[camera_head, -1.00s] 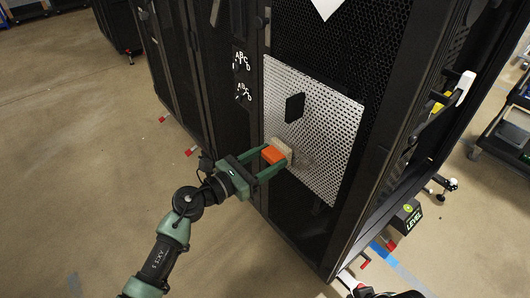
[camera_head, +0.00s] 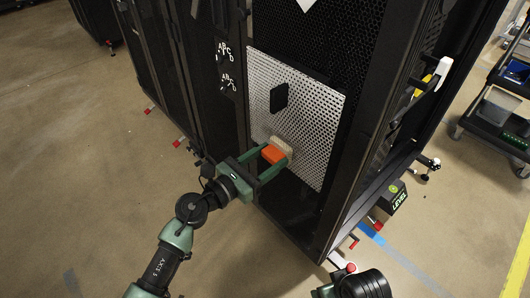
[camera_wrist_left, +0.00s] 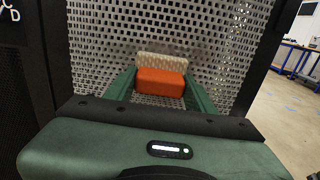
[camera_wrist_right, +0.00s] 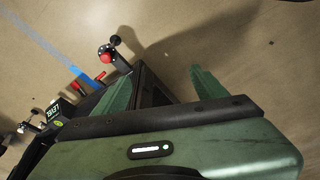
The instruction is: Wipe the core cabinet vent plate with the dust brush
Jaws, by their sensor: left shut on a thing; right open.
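The vent plate (camera_head: 310,115) is a light perforated panel on the black cabinet's front, with a dark rectangular patch (camera_head: 279,97) on it. It also fills the upper part of the left wrist view (camera_wrist_left: 215,40). The dust brush has an orange body (camera_head: 273,154) and pale bristles (camera_wrist_left: 160,63). My left gripper (camera_head: 277,163) is shut on the orange body, with the bristles toward the lower part of the plate. I cannot tell whether they touch it. My right gripper (camera_wrist_right: 165,88) is open and empty in the right wrist view, low near the cabinet's foot and over the floor.
The black cabinet (camera_head: 370,120) has an open right side with a pale handle-like part (camera_head: 443,67). A dark box marked LEVEL (camera_head: 393,198) sits by its base, near red-tipped feet (camera_head: 377,226) and blue floor tape (camera_head: 371,233). A cart (camera_head: 500,105) stands right.

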